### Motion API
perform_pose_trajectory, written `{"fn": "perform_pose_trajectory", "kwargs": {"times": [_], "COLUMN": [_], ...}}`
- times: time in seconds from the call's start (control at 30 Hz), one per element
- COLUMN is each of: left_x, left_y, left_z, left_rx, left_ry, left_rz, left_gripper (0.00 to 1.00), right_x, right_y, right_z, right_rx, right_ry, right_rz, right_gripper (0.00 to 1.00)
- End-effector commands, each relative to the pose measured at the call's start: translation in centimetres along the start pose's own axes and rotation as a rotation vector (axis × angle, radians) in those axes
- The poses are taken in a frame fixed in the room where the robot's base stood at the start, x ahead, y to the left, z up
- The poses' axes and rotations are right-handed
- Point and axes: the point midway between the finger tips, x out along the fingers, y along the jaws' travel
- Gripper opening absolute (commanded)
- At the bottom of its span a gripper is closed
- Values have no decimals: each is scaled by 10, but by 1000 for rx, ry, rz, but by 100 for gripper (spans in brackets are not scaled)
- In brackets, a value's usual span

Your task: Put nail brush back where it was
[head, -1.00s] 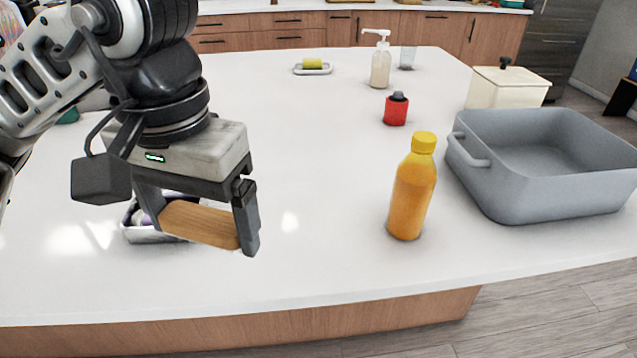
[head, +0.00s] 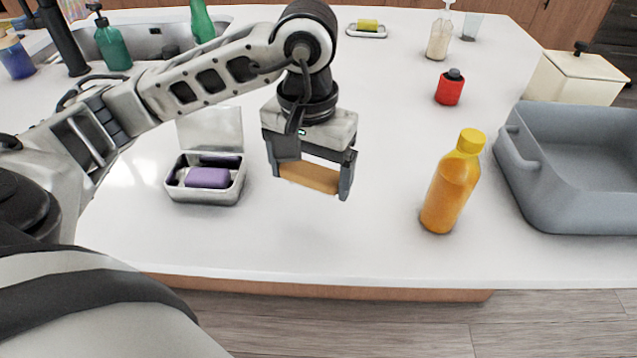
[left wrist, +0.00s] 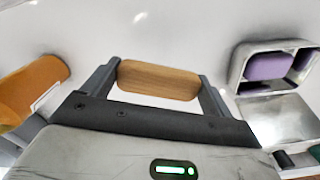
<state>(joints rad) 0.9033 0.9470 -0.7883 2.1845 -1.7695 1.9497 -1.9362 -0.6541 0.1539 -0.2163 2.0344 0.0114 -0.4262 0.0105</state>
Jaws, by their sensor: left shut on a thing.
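The nail brush (head: 309,177) shows as a light wooden block. My left gripper (head: 312,178) is shut on it, with one finger at each end. In the left wrist view the brush (left wrist: 158,80) lies crosswise between the fingertips. Its bristles are not visible. The gripper is over the white counter, between the soap box and the orange bottle; whether the brush touches the counter I cannot tell. My right gripper is not in view.
An open metal box (head: 205,195) with a purple soap bar (head: 207,178) stands left of the gripper. An orange bottle (head: 452,185) stands right, before a grey basin (head: 580,165). A red container (head: 450,88) is farther back. Counter in front of the gripper is clear.

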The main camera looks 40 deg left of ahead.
Motion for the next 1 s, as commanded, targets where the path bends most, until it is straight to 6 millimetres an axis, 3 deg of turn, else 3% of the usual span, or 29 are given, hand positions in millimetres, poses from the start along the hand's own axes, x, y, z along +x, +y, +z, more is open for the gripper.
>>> {"fn": "perform_pose_trajectory", "kwargs": {"times": [0.27,0.5,0.9,0.93,1.0], "left_x": [21,51,58,58,56], "left_y": [5,4,5,5,5], "left_z": [-17,-18,-18,-18,-18], "left_rx": [-1,0,1,0,0], "left_ry": [-3,-2,1,1,1], "left_rz": [1,0,1,1,1], "left_gripper": [65,65,65,89,100], "right_x": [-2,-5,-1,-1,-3], "right_y": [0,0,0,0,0], "right_z": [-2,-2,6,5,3], "right_rx": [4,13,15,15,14], "right_ry": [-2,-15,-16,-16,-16], "right_rz": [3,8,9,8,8], "right_gripper": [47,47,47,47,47]}}
